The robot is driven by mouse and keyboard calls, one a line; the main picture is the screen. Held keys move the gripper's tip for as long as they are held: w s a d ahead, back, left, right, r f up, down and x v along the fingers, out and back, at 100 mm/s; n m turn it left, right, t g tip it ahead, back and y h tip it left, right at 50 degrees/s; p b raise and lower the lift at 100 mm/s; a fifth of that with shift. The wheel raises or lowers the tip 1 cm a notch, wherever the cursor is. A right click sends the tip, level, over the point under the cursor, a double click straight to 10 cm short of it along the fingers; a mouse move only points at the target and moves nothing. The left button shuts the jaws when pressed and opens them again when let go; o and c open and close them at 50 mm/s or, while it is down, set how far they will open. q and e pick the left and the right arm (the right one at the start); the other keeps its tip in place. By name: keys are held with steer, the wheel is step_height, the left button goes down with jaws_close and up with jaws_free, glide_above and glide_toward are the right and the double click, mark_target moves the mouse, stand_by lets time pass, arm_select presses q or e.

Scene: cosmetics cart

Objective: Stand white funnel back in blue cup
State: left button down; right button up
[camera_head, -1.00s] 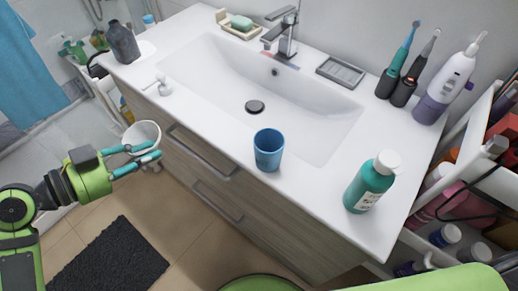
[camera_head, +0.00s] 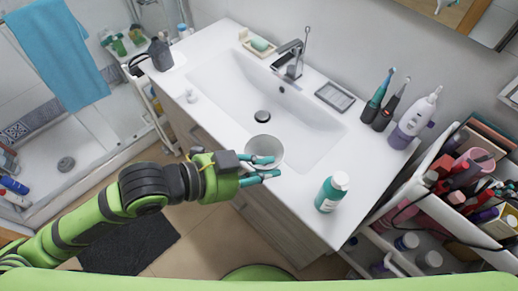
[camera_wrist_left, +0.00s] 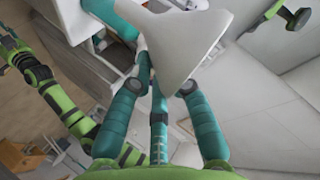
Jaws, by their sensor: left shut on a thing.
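My left gripper (camera_head: 277,166) is shut on the white funnel (camera_head: 266,148) and holds it at the front edge of the sink, wide mouth up. In the left wrist view the funnel (camera_wrist_left: 180,45) is large and close, between the teal fingers. The blue cup does not show clearly in the current head view; the funnel and gripper cover the spot by the front rim of the basin. I cannot tell whether the funnel touches the cup. My right gripper is not in view.
The white sink counter (camera_head: 300,215) carries a green bottle (camera_head: 330,193) right of the gripper. A faucet (camera_head: 291,58), a grey soap dish (camera_head: 335,96) and electric toothbrushes (camera_head: 378,100) stand at the back. A filled cosmetics cart (camera_head: 450,190) is at the right.

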arm_select(q)
steer(key=w+f+b, duration=0.2)
steer(key=w+b, duration=0.1)
steer(key=b, duration=0.2)
steer(key=shift+f, duration=0.35)
steer(key=w+f+b, duration=0.1)
steer(key=b, duration=0.6)
steer(key=shift+w+a, duration=0.1)
steer(key=shift+w, duration=0.05)
steer(key=w+f+p, duration=0.2)
steer(key=w+f, duration=0.5)
steer(key=shift+a+f+p, duration=0.15)
steer(key=shift+a+p, duration=0.25)
steer(key=shift+f+b, duration=0.55)
steer(key=shift+f, duration=0.1)
steer(key=c, duration=1.1)
jaws_free()
steer(key=shift+c, duration=0.2)
